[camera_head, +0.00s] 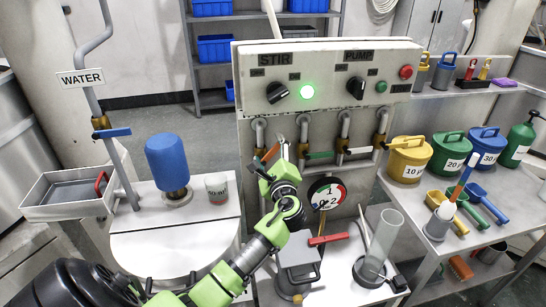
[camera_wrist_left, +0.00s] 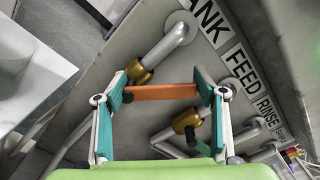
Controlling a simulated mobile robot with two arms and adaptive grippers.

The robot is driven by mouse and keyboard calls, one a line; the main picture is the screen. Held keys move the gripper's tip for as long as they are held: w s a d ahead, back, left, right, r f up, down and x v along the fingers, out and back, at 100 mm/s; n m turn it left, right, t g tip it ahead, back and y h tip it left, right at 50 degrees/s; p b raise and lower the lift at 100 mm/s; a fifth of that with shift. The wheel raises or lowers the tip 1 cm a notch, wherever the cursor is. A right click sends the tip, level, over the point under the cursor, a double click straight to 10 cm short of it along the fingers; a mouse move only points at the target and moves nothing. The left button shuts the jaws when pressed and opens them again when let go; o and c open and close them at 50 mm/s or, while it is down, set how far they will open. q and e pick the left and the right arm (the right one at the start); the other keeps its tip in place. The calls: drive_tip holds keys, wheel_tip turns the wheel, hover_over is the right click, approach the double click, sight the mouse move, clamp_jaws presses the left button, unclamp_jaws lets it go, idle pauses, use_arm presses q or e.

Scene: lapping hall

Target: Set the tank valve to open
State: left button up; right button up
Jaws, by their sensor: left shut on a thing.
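The tank valve is the leftmost of a row of pipe valves on the grey panel. Its orange lever (camera_head: 270,153) shows beside the left gripper (camera_head: 277,150) in the head view. In the left wrist view, the lever (camera_wrist_left: 162,91) lies across between the two fingers of my left gripper (camera_wrist_left: 163,92), which is shut on it. The brass valve body (camera_wrist_left: 139,72) sits just above the lever, near the partly cut "TANK" label (camera_wrist_left: 209,17). The lever stands at an angle to its pipe. My gripper hides part of the valve in the head view. My right gripper is not in view.
The feed valve (camera_wrist_left: 186,122) is close to the gripper; its green lever (camera_head: 319,155) is right of the tank lever. A round gauge (camera_head: 326,192) and a red-handled valve (camera_head: 328,239) are below.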

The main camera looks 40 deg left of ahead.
use_arm(q)
drive_tip(key=shift+s+a+n+b, duration=0.25)
drive_tip(key=shift+n+b, duration=0.2)
drive_tip(key=shift+n, duration=0.45)
drive_tip(key=n+b, duration=0.1)
drive_tip(key=n, duration=0.1)
drive_tip(key=s+n+b, duration=0.1)
drive_tip(key=shift+a+r+n, duration=0.1)
drive_tip(key=shift+a+n, duration=0.3)
drive_tip(key=shift+s+a+n+b, duration=0.25)
drive_tip(key=shift+n+b, duration=0.2)
drive_tip(key=shift+n, duration=0.15)
drive_tip(key=o, duration=1.6)
drive_tip(key=shift+o, duration=0.2)
